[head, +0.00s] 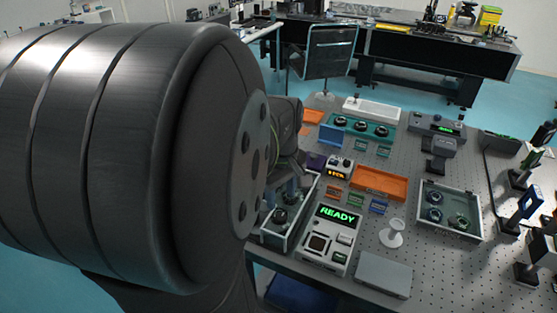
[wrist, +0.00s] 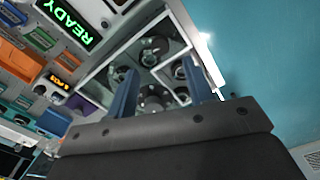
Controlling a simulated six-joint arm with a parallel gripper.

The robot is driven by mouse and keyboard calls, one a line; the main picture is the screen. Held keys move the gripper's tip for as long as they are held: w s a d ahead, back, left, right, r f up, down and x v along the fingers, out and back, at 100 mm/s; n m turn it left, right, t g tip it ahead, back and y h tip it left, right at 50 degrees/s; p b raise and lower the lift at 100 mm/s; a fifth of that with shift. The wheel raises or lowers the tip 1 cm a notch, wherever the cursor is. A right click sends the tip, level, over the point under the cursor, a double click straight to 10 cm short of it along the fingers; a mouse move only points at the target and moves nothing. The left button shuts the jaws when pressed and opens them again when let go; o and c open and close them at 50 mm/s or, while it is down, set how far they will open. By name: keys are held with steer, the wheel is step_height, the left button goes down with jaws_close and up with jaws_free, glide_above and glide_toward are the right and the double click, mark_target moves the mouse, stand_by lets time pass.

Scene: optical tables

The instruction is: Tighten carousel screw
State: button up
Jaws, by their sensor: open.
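My gripper (wrist: 158,72) shows in the wrist view as two blue fingers, spread apart with nothing held between them. The fingers reach over a pale-walled tray (wrist: 192,42) with dark round parts in it. One round part (wrist: 155,48) lies toward the far end of the tray, and another (wrist: 152,97) shows between the fingers. I cannot tell which part is the carousel screw. The fingers' height above the parts is unclear.
A box with a READY display (head: 332,242) stands right beside the tray. Orange trays (head: 380,183), a teal holder (head: 345,131), a grey tray with round parts (head: 476,232) and a white spool-shaped stand (head: 393,236) are farther off. Bare perforated tabletop (head: 425,265) lies at the front right.

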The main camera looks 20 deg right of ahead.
mark_target(281, 217)
step_height(281, 217, up, 10)
stand_by(0.3)
step_height(281, 217, down, 17)
steer(key=shift+f, duration=0.2)
stand_by(0.6)
